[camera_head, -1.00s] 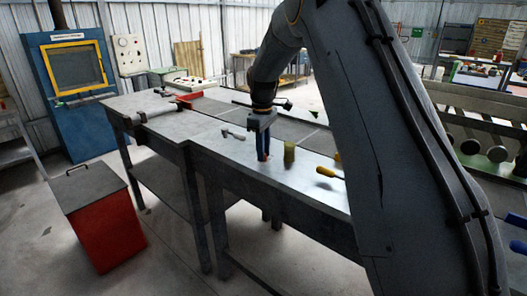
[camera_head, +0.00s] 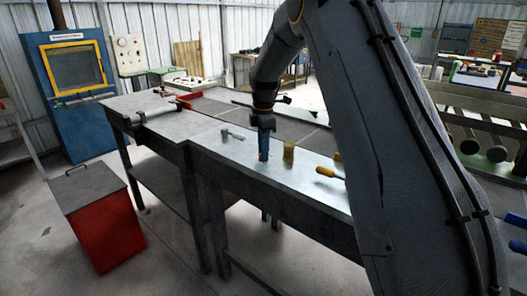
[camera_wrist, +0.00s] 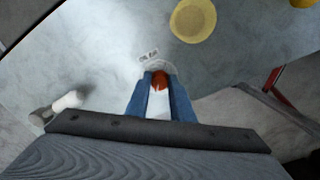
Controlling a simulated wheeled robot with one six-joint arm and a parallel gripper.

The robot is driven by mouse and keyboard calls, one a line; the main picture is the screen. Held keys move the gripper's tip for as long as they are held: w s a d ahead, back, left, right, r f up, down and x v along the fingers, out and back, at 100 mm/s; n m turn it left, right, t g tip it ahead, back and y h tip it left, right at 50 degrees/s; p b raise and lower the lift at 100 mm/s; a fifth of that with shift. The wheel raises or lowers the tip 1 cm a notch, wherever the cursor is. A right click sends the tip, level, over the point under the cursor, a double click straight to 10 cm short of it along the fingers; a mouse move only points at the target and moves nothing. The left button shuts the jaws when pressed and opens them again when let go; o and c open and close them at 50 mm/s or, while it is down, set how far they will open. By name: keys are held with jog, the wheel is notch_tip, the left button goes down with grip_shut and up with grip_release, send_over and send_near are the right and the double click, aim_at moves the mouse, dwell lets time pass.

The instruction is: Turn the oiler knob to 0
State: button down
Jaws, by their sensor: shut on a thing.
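The red oiler knob (camera_wrist: 159,79) shows between my fingertips in the wrist view. A pale round plate with small dark marking (camera_wrist: 149,57) shows just beyond it; I cannot read the marking or the knob's setting. My gripper (camera_wrist: 160,88) has its two blue fingers shut on the knob, one on each side. In the head view my gripper (camera_head: 263,157) points straight down at the metal bench top, and the knob is hidden there.
A yellow-handled tool (camera_head: 326,172) lies farther right. A grey metal tool (camera_head: 233,134) lies to the left. A red bin (camera_head: 103,225) stands on the floor.

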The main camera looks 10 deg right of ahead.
jog(key=shift+w+r, duration=0.2)
dwell(0.4)
jog(key=c, duration=1.8)
grip_release()
jog(key=shift+o, duration=1.3)
jog(key=shift+s+f, duration=0.1)
jog(key=shift+f, duration=0.05)
jog(key=shift+s+r+b, duration=0.1)
jog(key=shift+r+b, duration=0.95)
jog(key=shift+r, duration=2.9)
